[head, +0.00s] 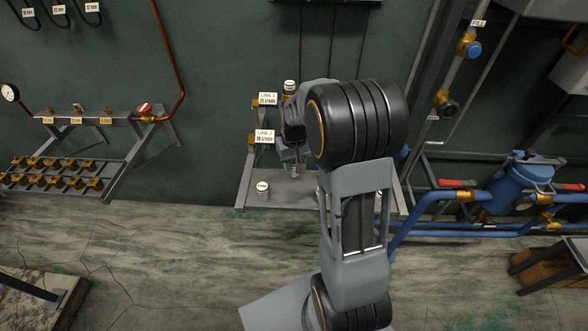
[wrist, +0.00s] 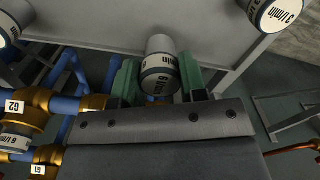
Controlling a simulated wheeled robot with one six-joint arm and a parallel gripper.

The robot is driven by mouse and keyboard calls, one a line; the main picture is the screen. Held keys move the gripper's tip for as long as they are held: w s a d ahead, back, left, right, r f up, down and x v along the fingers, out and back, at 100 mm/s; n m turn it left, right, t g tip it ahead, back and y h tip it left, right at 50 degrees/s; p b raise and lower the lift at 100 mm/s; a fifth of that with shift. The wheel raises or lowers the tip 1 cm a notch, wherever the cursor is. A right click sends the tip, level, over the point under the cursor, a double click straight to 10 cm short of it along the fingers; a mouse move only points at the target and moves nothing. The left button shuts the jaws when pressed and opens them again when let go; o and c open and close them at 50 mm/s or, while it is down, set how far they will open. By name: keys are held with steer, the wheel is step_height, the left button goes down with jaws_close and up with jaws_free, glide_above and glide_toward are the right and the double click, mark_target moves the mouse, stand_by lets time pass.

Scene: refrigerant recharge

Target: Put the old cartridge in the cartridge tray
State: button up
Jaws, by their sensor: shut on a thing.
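In the head view my gripper (head: 291,160) is low over a grey metal shelf (head: 285,200), beside the line fittings and partly hidden by my arm. I cannot tell whether the held cartridge touches the shelf. Another white-topped cartridge (head: 262,187) stands on the shelf's left part. I cannot tell whether this shelf is the cartridge tray.
A rack (head: 60,175) of brass fittings stands left. Blue pipes (head: 440,200) run right.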

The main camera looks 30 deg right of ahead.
steer(key=shift+w+f, duration=0.25)
steer(key=shift+f, duration=1.6)
steer(key=shift+f, duration=0.1)
steer(key=shift+f, duration=0.1)
steer(key=o, duration=1)
